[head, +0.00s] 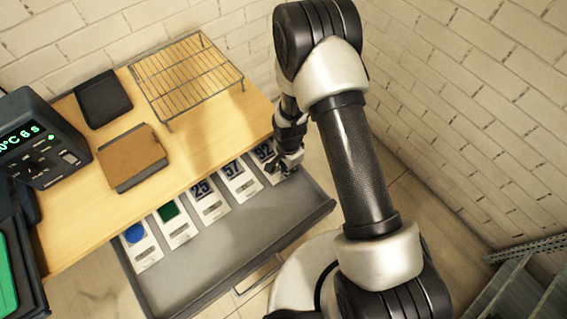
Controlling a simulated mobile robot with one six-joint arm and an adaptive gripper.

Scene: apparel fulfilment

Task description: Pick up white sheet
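Several white sheets lie in a row in an open grey drawer (235,255). From left to right they carry a blue circle (145,253), a green square (177,232), and the numbers 25 (211,208), 57 (241,188) and 92 (263,163). My gripper (288,168) is low at the right end of the row, over or beside the sheet marked 92, and covers part of it. The fingers are small and dark here. I cannot tell whether they are apart, or whether they touch the sheet.
The drawer sits under a wooden table (190,160). On the table are a wire rack (187,78), a black pad (103,99), a brown pad (131,158) and a dark machine with a green display (42,140). A brick wall stands close behind and right. Metal steps (520,280) are lower right.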

